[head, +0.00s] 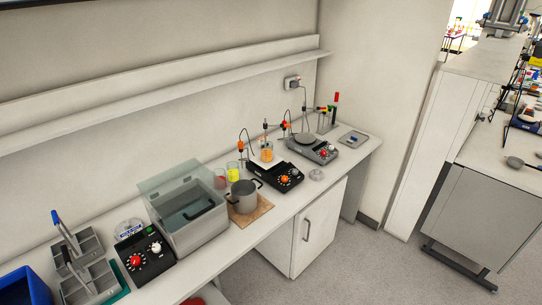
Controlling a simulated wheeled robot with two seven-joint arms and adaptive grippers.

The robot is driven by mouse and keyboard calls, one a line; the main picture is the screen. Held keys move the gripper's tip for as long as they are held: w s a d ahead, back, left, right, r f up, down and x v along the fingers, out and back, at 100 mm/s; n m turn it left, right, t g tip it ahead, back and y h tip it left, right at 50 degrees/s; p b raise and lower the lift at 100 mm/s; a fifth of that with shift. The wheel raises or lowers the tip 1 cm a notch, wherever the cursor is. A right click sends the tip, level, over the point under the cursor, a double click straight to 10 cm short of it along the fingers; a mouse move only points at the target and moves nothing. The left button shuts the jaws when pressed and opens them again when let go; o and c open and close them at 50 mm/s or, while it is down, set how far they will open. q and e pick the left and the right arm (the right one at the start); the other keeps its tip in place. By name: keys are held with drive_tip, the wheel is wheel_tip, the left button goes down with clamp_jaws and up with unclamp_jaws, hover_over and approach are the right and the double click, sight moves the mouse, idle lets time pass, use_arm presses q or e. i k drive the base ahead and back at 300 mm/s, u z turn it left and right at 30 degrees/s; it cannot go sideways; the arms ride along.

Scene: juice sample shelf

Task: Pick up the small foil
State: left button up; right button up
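A small round silvery piece (316,174) lies flat on the white bench near its front edge, right of the black hotplate with orange knobs. It looks like a small foil dish, but it is too small to be sure. A larger round shiny piece (128,227) lies at the left, behind the black device with a red knob; I cannot tell if it is foil. Neither of my grippers shows in the head view.
The white bench (225,243) runs along the wall under a long empty shelf (160,97). A grey water bath (188,215), a pot (243,196) on a wooden board, a hotplate (276,176) and a stirrer (313,149) stand on it. Grey floor (350,265) in front is clear.

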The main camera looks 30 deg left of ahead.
sight(316, 174)
drive_tip(key=z, duration=0.05)
drive_tip(key=i, duration=1)
drive_tip(key=u, duration=1.7)
